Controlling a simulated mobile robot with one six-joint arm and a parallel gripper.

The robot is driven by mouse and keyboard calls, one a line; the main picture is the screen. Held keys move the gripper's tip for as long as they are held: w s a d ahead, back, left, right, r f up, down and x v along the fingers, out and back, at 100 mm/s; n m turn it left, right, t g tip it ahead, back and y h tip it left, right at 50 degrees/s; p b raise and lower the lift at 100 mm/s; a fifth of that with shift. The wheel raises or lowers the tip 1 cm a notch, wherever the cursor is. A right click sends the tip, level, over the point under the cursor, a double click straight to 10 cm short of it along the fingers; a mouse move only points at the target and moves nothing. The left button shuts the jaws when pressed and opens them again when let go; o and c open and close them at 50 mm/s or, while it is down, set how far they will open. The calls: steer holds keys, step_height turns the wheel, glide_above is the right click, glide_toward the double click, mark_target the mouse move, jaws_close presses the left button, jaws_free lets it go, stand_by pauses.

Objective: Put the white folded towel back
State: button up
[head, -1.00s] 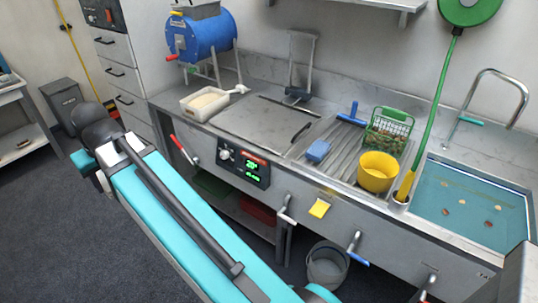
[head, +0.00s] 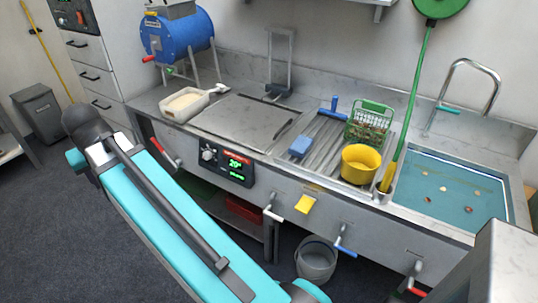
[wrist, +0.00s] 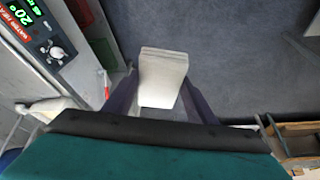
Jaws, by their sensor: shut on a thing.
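The white folded towel (wrist: 163,72) is a pale layered block in the middle of the wrist view. My gripper (wrist: 162,92) is shut on it, with one dark finger at each side. The towel hangs out over the dark carpet, in front of the counter and clear of it. In the head view my arm reaches to the left along the counter front. Neither the gripper nor the towel can be made out there.
The steel counter has a control panel (head: 226,163), a white tray (head: 184,104), a blue drum (head: 180,36), a yellow pot (head: 360,165), a green basket (head: 369,124) and a water-filled sink (head: 455,190). A red-handled lever (head: 160,150) juts out near my arm. A grey bucket (head: 316,260) stands below. Carpet is free at left.

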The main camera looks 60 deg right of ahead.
steer(key=s+d+f+m+g+h, duration=0.1)
steer(key=s+d+f+m, duration=0.2)
steer(key=d, duration=0.6)
steer(key=s+d+m+g+h, duration=0.1)
steer(key=s+d+m, duration=0.1)
steer(key=d+m, duration=0.5)
steer(key=s+d+f+m+g+h, duration=0.1)
steer(key=s+d+f+m, duration=0.15)
steer(key=d, duration=0.85)
steer(key=s+d+f+m+g, duration=0.1)
steer(key=s+d+m, duration=0.4)
steer(key=s+d, duration=0.5)
steer(key=s+d+f+m+g+b, duration=0.1)
steer(key=s+d+f+m+g, duration=0.1)
steer(key=s+d+m, duration=0.4)
steer(key=s+d+g, duration=0.1)
steer(key=s+d, duration=0.3)
steer(key=d, duration=0.1)
steer(key=shift+s+d+y, duration=0.15)
steer(key=shift+s+y, duration=0.15)
steer(key=shift+s, duration=0.05)
steer(key=s+d+p, duration=0.1)
steer(key=s+d, duration=0.2)
steer(key=s+d+f+p, duration=0.1)
steer(key=s+d+p, duration=0.1)
steer(key=s+d, duration=0.1)
steer(key=s+d+p, duration=0.1)
steer(key=s+d, duration=0.3)
steer(key=shift+s+d+f, duration=0.1)
steer(key=shift+d+f, duration=0.15)
